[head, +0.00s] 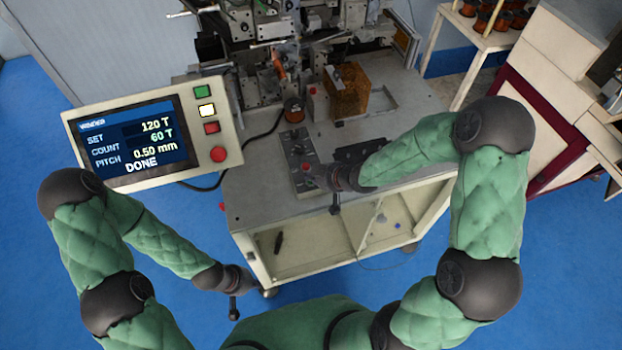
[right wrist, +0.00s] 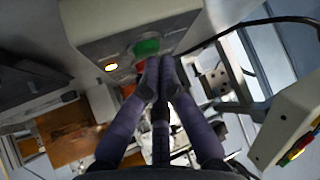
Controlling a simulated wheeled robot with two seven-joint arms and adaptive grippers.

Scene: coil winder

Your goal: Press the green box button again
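A small grey button box (head: 300,150) stands near the front of the machine table.
A display panel (head: 75,130) reads SET 120 T, COUNT 60 T, PITCH 0.50 mm, DONE. The winding machine (head: 260,75) and an amber block (head: 347,92) stand behind.

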